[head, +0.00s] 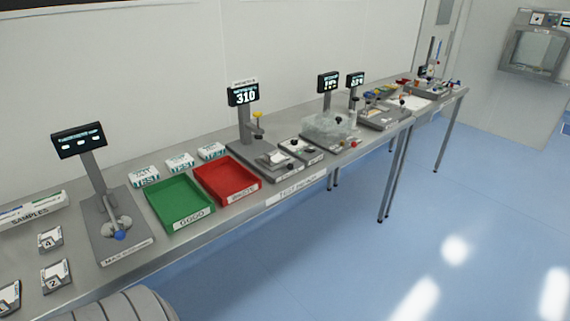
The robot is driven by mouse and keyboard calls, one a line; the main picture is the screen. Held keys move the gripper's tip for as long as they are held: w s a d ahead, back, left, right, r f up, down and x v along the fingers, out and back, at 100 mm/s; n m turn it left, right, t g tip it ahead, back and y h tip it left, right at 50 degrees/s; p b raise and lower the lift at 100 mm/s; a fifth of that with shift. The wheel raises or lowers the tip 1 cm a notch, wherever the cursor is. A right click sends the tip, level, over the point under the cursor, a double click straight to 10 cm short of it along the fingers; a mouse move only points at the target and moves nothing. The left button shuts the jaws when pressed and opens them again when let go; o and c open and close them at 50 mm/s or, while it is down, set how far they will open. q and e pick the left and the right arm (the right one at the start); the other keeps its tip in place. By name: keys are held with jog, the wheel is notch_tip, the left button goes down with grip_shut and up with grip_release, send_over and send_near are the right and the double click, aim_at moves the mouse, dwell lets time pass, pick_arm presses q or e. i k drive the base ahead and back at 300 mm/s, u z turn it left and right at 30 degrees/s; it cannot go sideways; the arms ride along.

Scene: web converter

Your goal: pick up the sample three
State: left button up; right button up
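Flat samples on small grey holders lie at the left end of the bench. One is marked 4 (50,239) and one is marked 2 (56,277). Another sample (9,298) is cut off by the left edge, and its mark is too unclear to read. No sample marked 3 can be made out. A white box labelled SAMPLES (32,211) lies behind them, also cut off at the left. Neither of my grippers shows in the head view.
A grey tester with a display (78,140) stands right of the samples. Green (178,202) and red (227,180) trays follow, with white TEST boxes (180,161) behind them. More instruments (246,97) line the bench. The blue floor (330,270) in front is clear.

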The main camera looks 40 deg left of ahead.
aim_at(277, 158)
jog(key=z, duration=0.2)
jog(key=i, duration=2.3)
jog(key=u, duration=1.6)
jog(key=i, duration=0.85)
jog(key=u, duration=0.85)
